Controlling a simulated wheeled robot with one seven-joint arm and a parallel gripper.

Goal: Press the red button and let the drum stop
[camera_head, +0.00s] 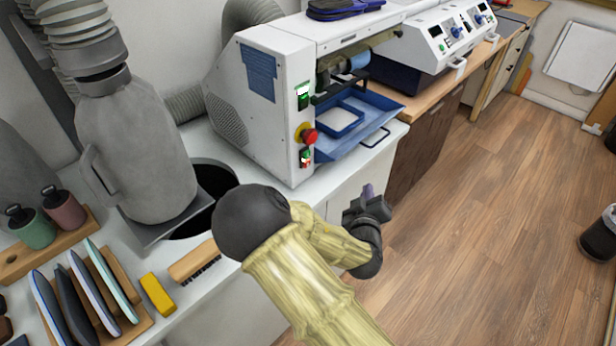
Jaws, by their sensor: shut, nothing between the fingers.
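The red button (310,136) is a round mushroom head on a yellow base, on the front edge of the white grinding machine (265,120). A green switch sits above it and a smaller red-and-green switch (305,158) below it. The drum (352,62) shows partly inside the machine's opening, above a blue tray; I cannot tell whether it turns. My gripper (369,192) is shut and empty, its fingers upward, to the lower right of the red button and apart from it.
My arm crosses the lower middle of the view. A grey dust collector (138,150) with hoses stands left of the machine. A brush (194,262), a yellow block (157,294) and a wooden rack of insoles (128,328) lie on the bench.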

